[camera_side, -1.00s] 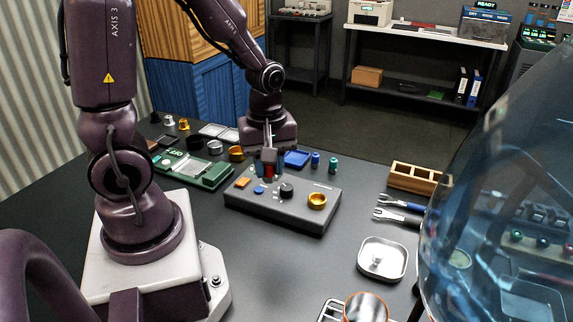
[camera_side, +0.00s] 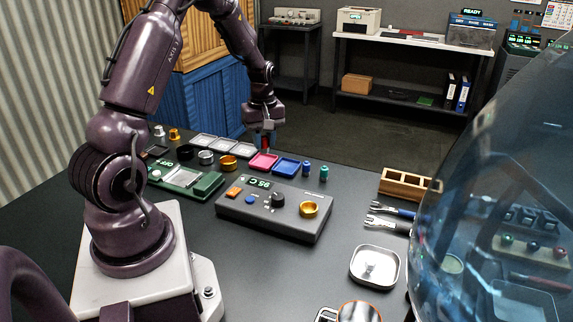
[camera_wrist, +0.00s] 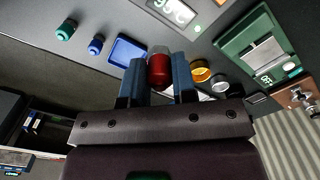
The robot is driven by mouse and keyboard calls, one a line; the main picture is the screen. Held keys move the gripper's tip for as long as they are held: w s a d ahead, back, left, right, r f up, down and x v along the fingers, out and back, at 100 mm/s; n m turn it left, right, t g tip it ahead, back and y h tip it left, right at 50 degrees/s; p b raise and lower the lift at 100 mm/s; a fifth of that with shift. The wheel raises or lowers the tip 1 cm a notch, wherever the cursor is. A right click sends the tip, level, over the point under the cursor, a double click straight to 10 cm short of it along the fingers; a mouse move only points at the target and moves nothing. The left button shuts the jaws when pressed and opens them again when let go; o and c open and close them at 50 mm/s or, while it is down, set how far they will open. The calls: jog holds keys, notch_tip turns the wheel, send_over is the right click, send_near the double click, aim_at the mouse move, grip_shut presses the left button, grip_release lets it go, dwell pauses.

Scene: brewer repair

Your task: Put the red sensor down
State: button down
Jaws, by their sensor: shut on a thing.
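The red sensor (camera_wrist: 158,70), a small red cylinder with a pale grey end, sits between the two blue fingers of my gripper (camera_wrist: 158,80) in the wrist view. In the side view my gripper (camera_side: 265,142) is shut on it and holds it above the table's far side, over or just behind a pink-red tray (camera_side: 263,162). A gap shows between the fingers and the tray. A blue tray (camera_side: 286,167) lies just right of the red one and also shows in the wrist view (camera_wrist: 128,50). How the sensor's lower end lines up with the red tray is unclear.
A blue cylinder (camera_side: 306,169) and a teal cylinder (camera_side: 324,172) stand right of the blue tray. The dark control box (camera_side: 275,215) with a gold ring stands in front. A gold ring (camera_side: 228,163) and pale trays (camera_side: 217,144) lie to the left.

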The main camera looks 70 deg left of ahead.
jog(key=w+a+f, duration=0.4)
jog(key=w+a, duration=0.1)
jog(key=w, duration=0.1)
send_over(286, 169)
notch_tip(286, 169, down, 5)
jog(key=shift+r, duration=0.1)
jog(key=shift+w+a+f, duration=0.1)
jog(key=shift+f, duration=1.75)
jog(key=c, duration=0.9)
grip_release()
jog(key=shift+f, duration=0.15)
